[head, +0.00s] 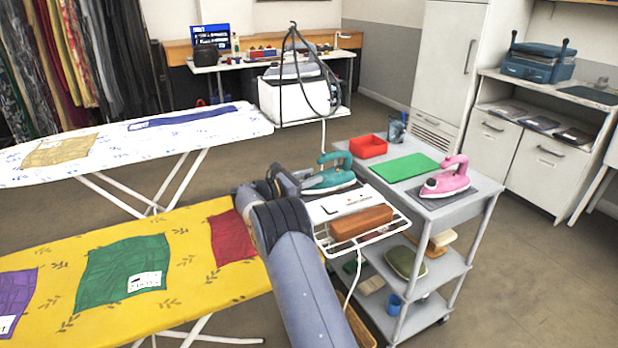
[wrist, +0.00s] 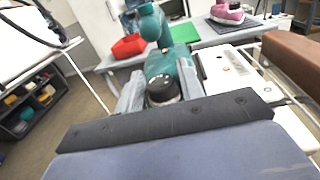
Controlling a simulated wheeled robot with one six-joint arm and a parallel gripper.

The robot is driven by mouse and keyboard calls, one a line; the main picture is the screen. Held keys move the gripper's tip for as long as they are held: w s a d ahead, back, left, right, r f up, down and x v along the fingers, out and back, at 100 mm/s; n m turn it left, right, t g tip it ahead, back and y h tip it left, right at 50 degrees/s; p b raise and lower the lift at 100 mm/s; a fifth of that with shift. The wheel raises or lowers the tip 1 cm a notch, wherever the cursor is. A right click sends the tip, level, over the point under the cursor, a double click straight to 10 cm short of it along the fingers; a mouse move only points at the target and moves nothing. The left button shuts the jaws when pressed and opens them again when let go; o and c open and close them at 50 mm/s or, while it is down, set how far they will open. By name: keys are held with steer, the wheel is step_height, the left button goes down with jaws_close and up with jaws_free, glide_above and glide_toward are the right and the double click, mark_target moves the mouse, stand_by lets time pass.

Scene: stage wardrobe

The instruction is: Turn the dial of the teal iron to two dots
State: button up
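The teal iron (head: 331,179) stands on the white board at the end of the yellow ironing board, its handle up, in the head view. In the wrist view the teal iron (wrist: 172,65) is straight ahead, with its black round dial (wrist: 163,88) facing me. My gripper (wrist: 162,90) is open, with one grey finger on each side of the dial. I cannot tell whether either finger touches it. The dial's marks are too small to read. In the head view my gripper (head: 292,182) is at the iron's left end, and my arm hides the dial.
A brown block (head: 361,222) lies on the wire rack right of my arm. The grey trolley (head: 478,203) behind holds a red tray (head: 368,146), a green mat (head: 404,167) and a pink iron (head: 447,178). A yellow ironing board (head: 200,235) spreads to the left.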

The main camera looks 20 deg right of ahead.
steer(key=shift+o, duration=1)
steer(key=a, duration=0.3)
steer(key=s+a, duration=0.1)
steer(key=a, duration=0.6)
steer(key=shift+s+a, duration=0.2)
steer(key=shift+a, duration=0.15)
steer(key=d, duration=0.3)
steer(key=w+d, duration=0.1)
steer(key=d, duration=0.6)
steer(key=shift+w+d, duration=0.2)
steer(key=shift+d, duration=0.2)
steer(key=shift+a, duration=0.1)
